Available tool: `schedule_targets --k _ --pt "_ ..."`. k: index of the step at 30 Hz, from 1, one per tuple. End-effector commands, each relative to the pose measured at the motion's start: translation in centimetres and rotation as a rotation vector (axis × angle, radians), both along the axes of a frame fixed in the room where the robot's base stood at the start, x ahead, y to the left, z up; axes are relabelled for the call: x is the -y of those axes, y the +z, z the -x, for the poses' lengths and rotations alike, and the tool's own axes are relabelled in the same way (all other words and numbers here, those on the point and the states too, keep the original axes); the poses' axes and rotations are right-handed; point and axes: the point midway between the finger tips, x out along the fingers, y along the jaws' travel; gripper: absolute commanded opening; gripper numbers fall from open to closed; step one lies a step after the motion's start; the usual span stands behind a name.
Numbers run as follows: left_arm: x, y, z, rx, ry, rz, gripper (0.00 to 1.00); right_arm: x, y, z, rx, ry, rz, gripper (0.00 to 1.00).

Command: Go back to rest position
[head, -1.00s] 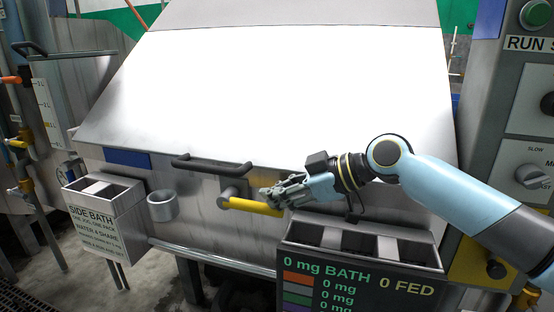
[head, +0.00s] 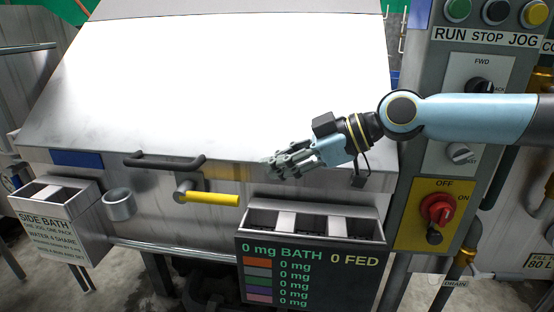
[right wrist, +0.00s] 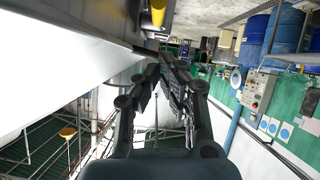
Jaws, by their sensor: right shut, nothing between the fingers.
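My right gripper (head: 272,168) is in front of the drum machine's large white lid (head: 220,80), above the dark feed box (head: 310,262). Its fingers are together and empty, and it points left. It also shows in the right wrist view (right wrist: 168,58), with its fingertips close together. A yellow-handled lever (head: 210,198) sticks out of the machine front, lower left of the fingertips, with a visible gap between them. In the right wrist view a yellow part (right wrist: 158,12) shows beyond the fingertips. My left gripper is in neither current view.
A black bar handle (head: 165,161) and a round metal cup (head: 119,205) are on the machine front. The side bath box (head: 62,225) stands at the left. At the right is a control panel with buttons and a red switch (head: 437,207). Open space lies before the lid.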

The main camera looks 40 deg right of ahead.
Motion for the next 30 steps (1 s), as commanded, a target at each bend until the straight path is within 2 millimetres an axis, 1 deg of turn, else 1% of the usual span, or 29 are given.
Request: schedule_targets --k 10,11,13,14,16,17,18,21,24,27,30 --pt "0.1 0.0 0.3 -0.004 0.001 0.002 0.40 0.0 -0.1 0.3 -0.003 0.001 -0.001 0.00" --pt "0.1 0.0 0.3 -0.005 0.001 0.002 0.40 -0.2 -0.3 0.5 -0.008 0.003 -0.002 0.00" --pt "0.1 0.0 0.4 -0.005 0.001 0.002 0.40 -1.2 -1.3 1.5 -0.034 0.015 -0.001 0.00" --pt "0.1 0.0 0.4 -0.006 0.000 0.002 0.40 -1.9 -2.0 2.2 -0.054 0.024 0.001 0.00" --pt "0.2 0.0 0.4 -0.006 0.001 0.002 0.40 -4.1 -4.2 4.5 -0.122 0.041 0.010 0.00" --pt "0.2 0.0 0.4 -0.006 0.001 0.002 0.40 -5.1 -5.4 5.7 -0.160 0.043 0.021 0.00" --pt "0.2 0.0 0.4 -0.006 0.001 0.002 0.40 -6.5 -6.8 7.3 -0.213 0.033 0.037 0.00" --pt "0.2 0.0 0.4 -0.006 0.001 0.003 0.40 -8.4 -9.6 10.6 -0.339 -0.044 0.095 0.00" --pt "0.2 0.0 0.4 -0.007 0.001 0.003 0.40 -8.8 -11.0 12.8 -0.438 -0.158 0.144 0.00" --pt "0.2 0.0 0.5 -0.007 0.001 0.002 0.40 -8.6 -11.7 14.6 -0.518 -0.283 0.175 0.00" --pt "0.2 0.0 0.5 -0.007 0.001 0.002 0.40 -8.1 -12.0 16.3 -0.590 -0.411 0.197 0.00"
